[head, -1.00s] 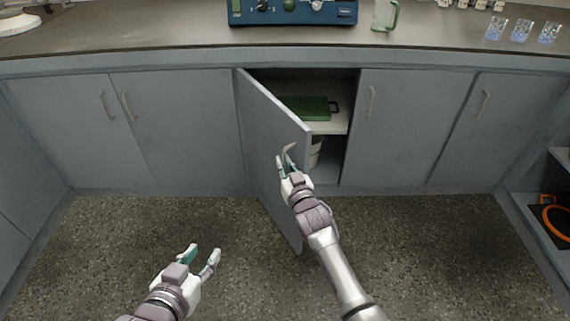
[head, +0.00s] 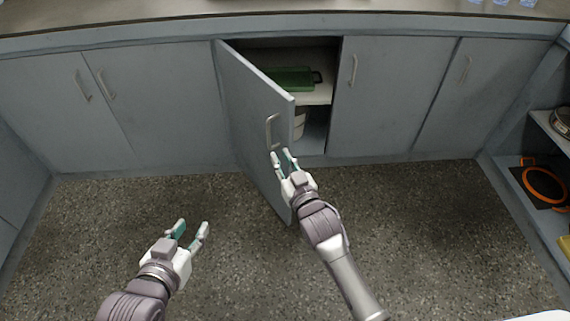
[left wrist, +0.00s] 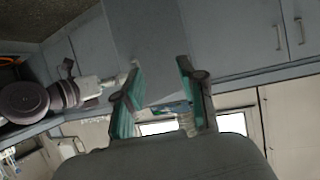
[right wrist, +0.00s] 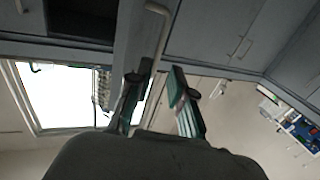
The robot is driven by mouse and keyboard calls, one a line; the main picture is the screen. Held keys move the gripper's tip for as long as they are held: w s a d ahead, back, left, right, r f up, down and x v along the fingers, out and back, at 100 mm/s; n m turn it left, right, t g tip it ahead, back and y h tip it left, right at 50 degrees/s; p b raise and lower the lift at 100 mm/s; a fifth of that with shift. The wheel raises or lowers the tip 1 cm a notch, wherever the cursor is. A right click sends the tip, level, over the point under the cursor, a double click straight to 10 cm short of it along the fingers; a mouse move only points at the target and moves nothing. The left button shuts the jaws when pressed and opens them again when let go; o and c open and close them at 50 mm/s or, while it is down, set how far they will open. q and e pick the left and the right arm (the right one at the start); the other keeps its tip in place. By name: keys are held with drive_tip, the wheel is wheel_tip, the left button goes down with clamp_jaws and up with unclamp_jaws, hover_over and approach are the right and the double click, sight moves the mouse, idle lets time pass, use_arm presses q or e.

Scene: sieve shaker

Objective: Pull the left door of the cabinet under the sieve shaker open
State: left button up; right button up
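The left door (head: 254,130) of the cabinet stands partly open in the head view, swung out into the room from its left side. Its curved metal handle (head: 270,131) is near the free edge. My right gripper (head: 284,158) is open just below the handle and apart from it. In the right wrist view the handle (right wrist: 158,35) lies beyond the open fingers (right wrist: 158,90). My left gripper (head: 190,230) is open and empty over the floor, left of the door. The left wrist view shows its spread fingers (left wrist: 160,90) with nothing between them. The sieve shaker cannot be made out.
Inside the cabinet a green tray-like item (head: 290,78) lies on the white shelf (head: 317,94). A closed door (head: 385,100) is to the right of the opening. An open shelf at right holds an orange ring (head: 545,183). The speckled floor (head: 120,215) is clear.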

drive_tip(key=shift+v, duration=1.05)
drive_tip(key=shift+c, duration=0.3)
